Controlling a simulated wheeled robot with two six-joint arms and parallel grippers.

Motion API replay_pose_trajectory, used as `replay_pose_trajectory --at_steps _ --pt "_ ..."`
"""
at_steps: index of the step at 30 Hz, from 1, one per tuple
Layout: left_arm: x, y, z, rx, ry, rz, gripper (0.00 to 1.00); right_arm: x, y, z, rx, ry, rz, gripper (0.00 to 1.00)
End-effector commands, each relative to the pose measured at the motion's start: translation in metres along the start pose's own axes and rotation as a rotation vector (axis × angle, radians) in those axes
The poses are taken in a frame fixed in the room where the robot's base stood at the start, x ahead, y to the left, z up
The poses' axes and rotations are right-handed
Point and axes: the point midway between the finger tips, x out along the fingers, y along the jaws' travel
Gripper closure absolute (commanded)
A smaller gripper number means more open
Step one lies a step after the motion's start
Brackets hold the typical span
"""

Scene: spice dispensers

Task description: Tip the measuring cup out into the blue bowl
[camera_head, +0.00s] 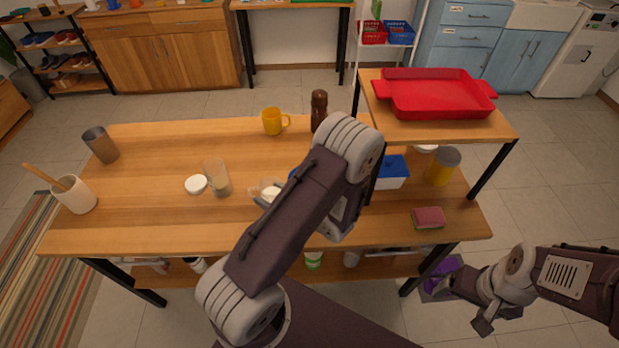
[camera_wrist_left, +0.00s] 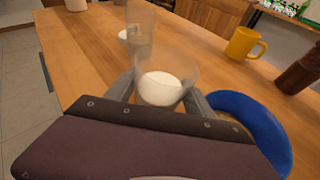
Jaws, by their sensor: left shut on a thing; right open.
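The clear measuring cup (camera_wrist_left: 167,78) holds a white substance and stands between the fingers of my left gripper (camera_wrist_left: 160,98), which is shut on it. The cup looks close to upright. It also shows in the head view (camera_head: 264,188), left of my left arm. The blue bowl (camera_wrist_left: 258,125) is just right of the cup in the left wrist view, partly hidden by my gripper. In the head view my left arm covers nearly all of the bowl. My right gripper (camera_head: 483,320) is open and empty, low beyond the table's front right corner.
A clear glass (camera_head: 217,178) and a white lid (camera_head: 196,185) are left of the cup. A yellow mug (camera_head: 273,121) and a brown grinder (camera_head: 319,108) stand behind. A raised shelf with a red tray (camera_head: 436,95) is on the right.

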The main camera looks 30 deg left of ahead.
Motion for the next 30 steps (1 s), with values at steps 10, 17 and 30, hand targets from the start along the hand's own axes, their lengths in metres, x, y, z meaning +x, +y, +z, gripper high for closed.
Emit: replay_pose_trajectory --at_steps 10,17,30 --pt "-0.012 -0.009 0.024 0.153 -0.045 0.063 0.87 -0.027 -0.001 -0.003 0.0 0.0 0.0 0.19" --pt "-0.018 -0.016 0.032 0.256 -0.075 0.106 0.87 -0.031 -0.001 -0.003 0.0 0.0 0.0 0.19" --pt "-0.022 -0.033 0.029 0.446 -0.129 0.186 0.87 -0.015 0.0 -0.002 0.0 0.0 0.0 0.19"
